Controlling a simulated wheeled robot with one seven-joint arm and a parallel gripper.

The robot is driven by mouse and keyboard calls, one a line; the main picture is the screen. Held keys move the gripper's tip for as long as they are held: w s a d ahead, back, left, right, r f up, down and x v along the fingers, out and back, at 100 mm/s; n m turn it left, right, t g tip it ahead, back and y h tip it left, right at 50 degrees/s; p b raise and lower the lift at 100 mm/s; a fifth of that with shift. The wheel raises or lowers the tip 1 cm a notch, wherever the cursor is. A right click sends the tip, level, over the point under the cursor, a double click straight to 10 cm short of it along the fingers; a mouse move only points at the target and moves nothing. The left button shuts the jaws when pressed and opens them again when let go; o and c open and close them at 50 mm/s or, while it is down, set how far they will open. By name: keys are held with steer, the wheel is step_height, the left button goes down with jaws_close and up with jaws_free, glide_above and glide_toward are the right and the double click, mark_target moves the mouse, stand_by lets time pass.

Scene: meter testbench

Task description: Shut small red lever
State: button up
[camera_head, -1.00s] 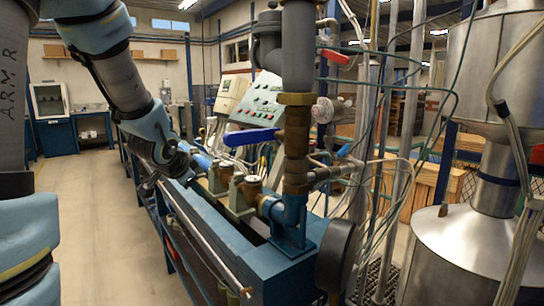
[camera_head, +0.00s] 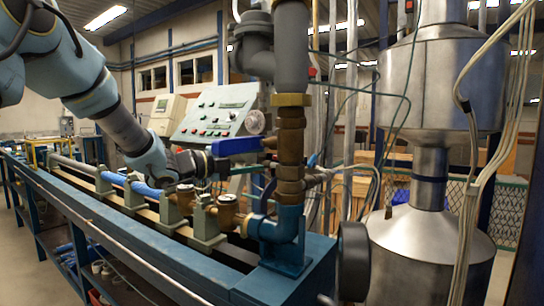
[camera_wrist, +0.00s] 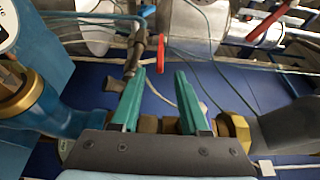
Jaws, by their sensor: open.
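A small red lever (camera_wrist: 161,54) shows in the wrist view as a narrow upright strip beside a thin grey pipe fitting. It lies just beyond the gap between my fingertips in the picture. My gripper (camera_wrist: 160,73) has two teal fingers set apart, with nothing held between them. I cannot tell how far the lever is from the fingertips. In the head view my gripper (camera_head: 212,164) is beside the vertical pipe, below a big blue lever (camera_head: 236,146); its fingertips are hard to make out. The red lever cannot be made out there.
The thick vertical pipe with brass fittings (camera_head: 290,145) stands close to my gripper. Brass meters (camera_head: 227,211) sit on the blue bench (camera_head: 110,222) below my arm. A control panel (camera_head: 216,115) is behind. Thin hoses and a steel tank (camera_head: 428,245) stand to the right.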

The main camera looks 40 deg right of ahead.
steer(key=d, duration=0.2)
steer(key=d+p, duration=0.1)
steer(key=d, duration=0.1)
steer(key=s+d, duration=0.1)
steer(key=d, duration=0.1)
steer(key=shift+d+p, duration=0.35)
steer(key=shift+d, duration=0.05)
jaws_close()
steer(key=shift+w, duration=0.1)
stand_by(0.9)
